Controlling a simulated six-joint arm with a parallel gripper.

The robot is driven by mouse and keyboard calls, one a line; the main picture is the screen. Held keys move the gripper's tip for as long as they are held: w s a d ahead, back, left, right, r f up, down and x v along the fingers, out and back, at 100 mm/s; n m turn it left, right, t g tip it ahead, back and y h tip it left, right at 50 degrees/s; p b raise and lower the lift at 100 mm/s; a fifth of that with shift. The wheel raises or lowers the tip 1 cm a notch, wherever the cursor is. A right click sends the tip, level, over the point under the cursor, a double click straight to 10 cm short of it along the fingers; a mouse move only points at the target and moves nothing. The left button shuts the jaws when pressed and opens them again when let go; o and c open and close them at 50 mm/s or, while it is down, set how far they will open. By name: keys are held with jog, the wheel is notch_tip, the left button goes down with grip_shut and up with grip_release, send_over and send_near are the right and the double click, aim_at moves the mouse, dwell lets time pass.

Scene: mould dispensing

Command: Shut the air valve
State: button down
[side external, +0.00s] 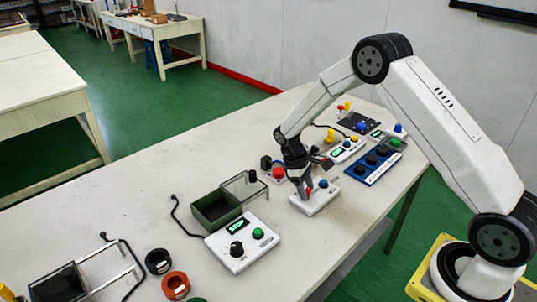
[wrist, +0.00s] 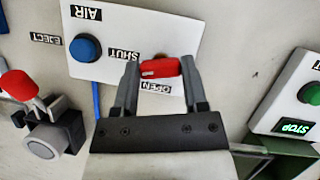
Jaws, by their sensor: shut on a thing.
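The air valve is a red lever (wrist: 160,67) on a small white panel (wrist: 106,20) marked AIR, SHUT and OPEN. In the wrist view my gripper (wrist: 158,68) is shut on the lever, with one grey finger at each end of its red grip. The SHUT label (wrist: 124,53) is partly behind the left finger. The OPEN label (wrist: 155,87) shows between the fingers. A blue knob (wrist: 86,47) sits on the same panel. In the side view my gripper (side external: 304,191) points down over the white panel (side external: 318,203). The lever's pivot is mostly hidden.
A white box with a green button (side external: 258,234) and a dark green bin (side external: 215,208) stand left of the panel. A blue panel with black knobs (side external: 368,168) and several small devices stand behind it.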

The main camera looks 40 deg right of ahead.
jog(key=shift+m+y, duration=0.7)
jog(key=shift+m, duration=1)
jog(key=shift+c, duration=0.6)
grip_release()
jog(key=v, duration=0.7)
jog(key=shift+w+r, duration=0.2)
jog(key=shift+r, duration=0.15)
jog(key=shift+r, duration=0.1)
